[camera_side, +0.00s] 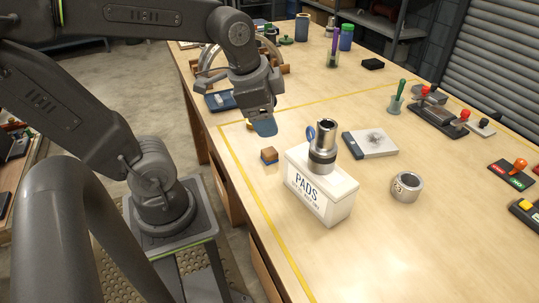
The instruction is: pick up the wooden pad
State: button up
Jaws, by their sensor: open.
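The wooden pad (269,153) is a small brown block with a blue lower part. It lies on the bench top just left of the white box marked PADS (319,190). My gripper (264,126) is above and slightly beyond the pad, pointing down, with a visible gap to it. A flat blue piece shows at its tip; whether this is a fingertip or something else I cannot tell. The second finger is hidden from this side. The pad looks clear of the gripper.
A metal cylinder (322,146) stands on the PADS box. A metal ring (406,187) and a grey block (371,143) lie to the right. A blue tray (221,101) is left of my gripper. The front bench top is clear.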

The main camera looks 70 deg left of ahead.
aim_at(270, 151)
jog(key=w+a+f+m+g, duration=0.45)
jog(key=a+m, duration=0.45)
jog(key=m, duration=0.3)
jog(key=shift+t, duration=0.25)
jog(key=f, duration=1.3)
jog(key=shift+d+f, duration=0.2)
jog(key=shift+d, duration=0.1)
jog(key=shift+c, duration=0.2)
jog(key=c, duration=1)
jog(key=shift+o, duration=0.2)
jog(key=shift+r, duration=0.1)
